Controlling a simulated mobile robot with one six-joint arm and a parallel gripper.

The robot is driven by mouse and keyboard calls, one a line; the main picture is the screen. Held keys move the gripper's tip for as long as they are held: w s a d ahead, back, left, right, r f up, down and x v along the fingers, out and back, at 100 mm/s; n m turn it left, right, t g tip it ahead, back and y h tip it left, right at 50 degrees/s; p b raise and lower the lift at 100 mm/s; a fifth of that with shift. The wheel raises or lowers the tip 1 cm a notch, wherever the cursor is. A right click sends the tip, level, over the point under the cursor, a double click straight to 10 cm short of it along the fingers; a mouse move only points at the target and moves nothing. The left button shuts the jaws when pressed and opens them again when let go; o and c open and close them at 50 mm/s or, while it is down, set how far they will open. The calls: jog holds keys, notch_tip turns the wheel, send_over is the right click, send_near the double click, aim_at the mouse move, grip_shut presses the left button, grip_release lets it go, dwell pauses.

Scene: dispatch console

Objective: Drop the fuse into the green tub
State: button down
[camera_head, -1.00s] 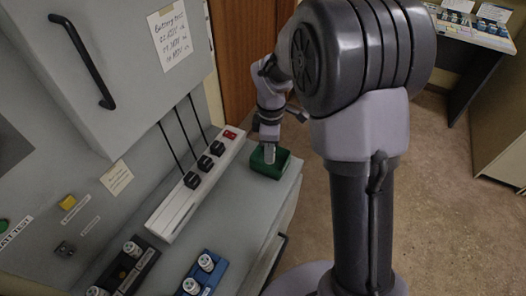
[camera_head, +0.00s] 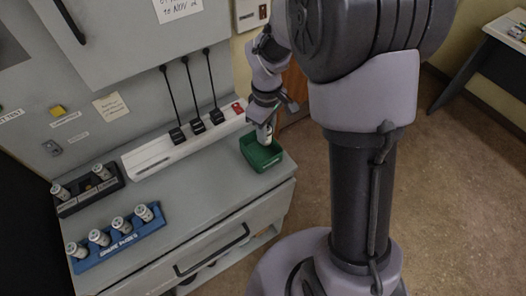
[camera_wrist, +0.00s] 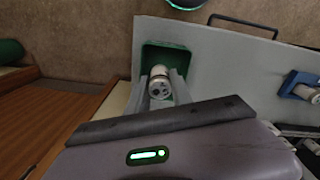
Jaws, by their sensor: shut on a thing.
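The green tub (camera_head: 262,157) stands on the grey worktop near its far right corner. My gripper (camera_head: 266,125) is just above the tub and shut on a white cylindrical fuse (camera_head: 265,136). The fuse hangs roughly upright, its lower end at or just above the tub's opening. In the wrist view the fuse (camera_wrist: 159,82) shows end-on between the fingers, with the green tub (camera_wrist: 167,55) around and beyond it. I cannot tell how deep the fuse's lower end sits.
A blue rack (camera_head: 120,240) of several fuses stands at the worktop's front left, with a dark rack (camera_head: 88,194) behind it. A white power strip (camera_head: 180,147) with plugs lies left of the tub. A drawer handle (camera_head: 212,250) is on the front.

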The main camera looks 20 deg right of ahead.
notch_tip(320, 180, down, 5)
jog(key=b, duration=0.3)
jog(key=shift+r, duration=0.1)
jog(key=shift+r, duration=0.15)
jog(key=c, duration=1.1)
grip_release()
jog(key=shift+o, duration=0.2)
notch_tip(320, 180, up, 17)
jog(key=p, duration=0.5)
jog(key=shift+r+p, duration=0.2)
jog(key=shift+p, duration=0.15)
